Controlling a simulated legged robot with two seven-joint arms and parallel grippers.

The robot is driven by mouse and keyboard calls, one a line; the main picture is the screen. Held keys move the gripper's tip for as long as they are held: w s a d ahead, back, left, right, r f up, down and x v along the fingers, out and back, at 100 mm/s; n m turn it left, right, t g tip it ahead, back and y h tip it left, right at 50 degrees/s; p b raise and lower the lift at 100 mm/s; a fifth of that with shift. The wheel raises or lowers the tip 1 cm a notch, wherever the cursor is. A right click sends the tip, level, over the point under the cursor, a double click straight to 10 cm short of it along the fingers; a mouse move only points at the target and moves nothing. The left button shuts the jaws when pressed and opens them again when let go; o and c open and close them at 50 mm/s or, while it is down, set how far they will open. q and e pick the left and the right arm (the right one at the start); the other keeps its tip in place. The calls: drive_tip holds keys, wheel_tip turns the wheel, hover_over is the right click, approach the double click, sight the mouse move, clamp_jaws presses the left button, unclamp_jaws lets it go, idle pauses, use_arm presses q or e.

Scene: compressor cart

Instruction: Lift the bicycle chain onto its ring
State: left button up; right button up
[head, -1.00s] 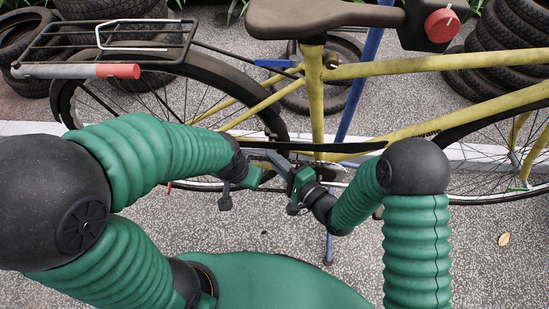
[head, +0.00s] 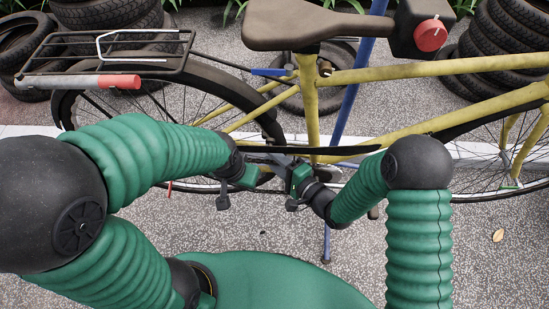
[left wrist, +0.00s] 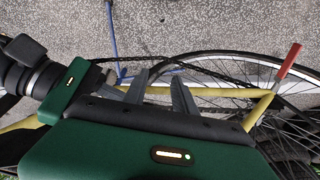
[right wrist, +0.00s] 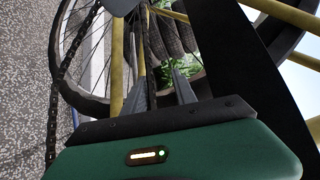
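The yellow bicycle (head: 312,110) stands side-on before me. The chain ring (head: 327,172) sits low at its middle, mostly hidden behind my right gripper and the dark chain guard. The dark chain (left wrist: 215,68) runs toward the rear wheel in the left wrist view. In the right wrist view a chain length (right wrist: 54,115) hangs at the left; a dark strand (right wrist: 152,42) passes between the fingers. My left gripper (left wrist: 160,85) has its fingers apart, close to the chain; I cannot tell whether it touches. My right gripper (right wrist: 164,72) has its fingers apart around the strand, beside the ring.
A blue stand (head: 327,235) props the bicycle. The long black chain guard (head: 310,150) lies just above both grippers. The rear wheel (left wrist: 235,58) and its spokes are close to my left gripper. Tyre stacks (head: 505,45) stand behind.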

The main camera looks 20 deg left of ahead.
drive_tip(key=shift+d, duration=0.1)
drive_tip(key=p+v, duration=0.3)
drive_tip(key=v, duration=1.3)
drive_tip(key=shift+d, duration=0.3)
drive_tip(key=shift+s, duration=0.1)
